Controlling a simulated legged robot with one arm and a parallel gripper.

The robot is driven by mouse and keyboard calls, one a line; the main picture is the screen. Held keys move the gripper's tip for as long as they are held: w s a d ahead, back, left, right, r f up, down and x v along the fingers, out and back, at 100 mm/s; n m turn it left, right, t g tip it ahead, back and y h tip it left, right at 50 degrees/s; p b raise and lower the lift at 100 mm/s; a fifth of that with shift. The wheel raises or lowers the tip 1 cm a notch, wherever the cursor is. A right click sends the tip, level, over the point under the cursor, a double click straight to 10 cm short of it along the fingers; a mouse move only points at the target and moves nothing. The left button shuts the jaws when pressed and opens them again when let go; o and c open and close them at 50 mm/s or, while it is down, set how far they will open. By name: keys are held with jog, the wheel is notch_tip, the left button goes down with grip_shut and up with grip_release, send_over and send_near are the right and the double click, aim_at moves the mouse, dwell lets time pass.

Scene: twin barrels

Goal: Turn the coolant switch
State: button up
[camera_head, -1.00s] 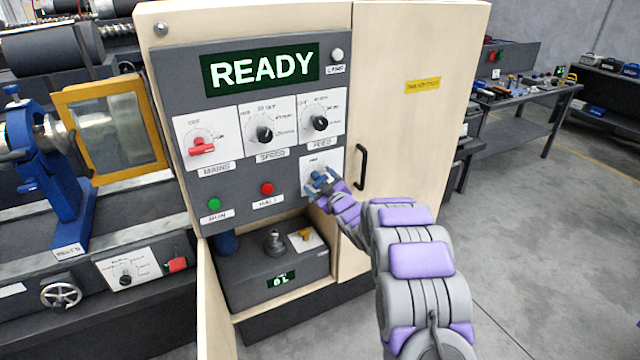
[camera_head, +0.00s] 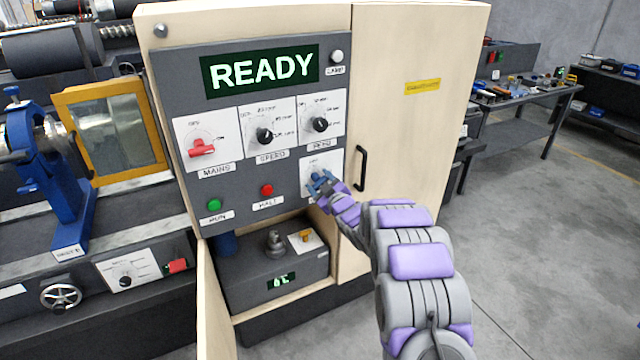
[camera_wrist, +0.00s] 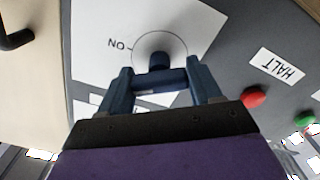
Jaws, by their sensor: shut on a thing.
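The coolant switch is a small blue knob on a white plate (camera_head: 311,165) at the lower right of the grey control panel. My gripper (camera_head: 322,183) covers most of it in the head view. In the wrist view the switch (camera_wrist: 158,64) shows as a dark blue round knob with a crossbar, inside a thin printed circle with an "ON" mark beside it. The blue fingers of my gripper (camera_wrist: 160,80) stand on either side of the crossbar and are shut on it. The switch's label is mostly hidden.
A red HALT button (camera_head: 267,190) and green RUN button (camera_head: 214,204) sit left of the switch. The FEED knob (camera_head: 320,124) is above, and a black door handle (camera_head: 361,168) is to the right. Below is an open compartment with a grey box (camera_head: 262,268).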

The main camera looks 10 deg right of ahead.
jog(key=shift+r+m+p, duration=0.1)
jog(key=shift+m+p, duration=0.3)
jog(key=shift+p, duration=0.35)
jog(key=shift+c, duration=0.2)
jog(key=shift+r+m+p, duration=0.15)
jog(key=shift+m+p, duration=0.25)
jog(key=shift+p, duration=0.45)
jog(key=m+p, duration=0.2)
jog(key=p, duration=0.1)
jog(key=m+p, duration=0.3)
jog(key=shift+d+p, duration=0.1)
jog(key=shift+p, duration=0.25)
jog(key=o, duration=0.8)
jog(key=shift+o, duration=1.1)
jog(key=shift+f, duration=0.2)
jog(key=v, duration=1.7)
jog(key=shift+p, duration=0.45)
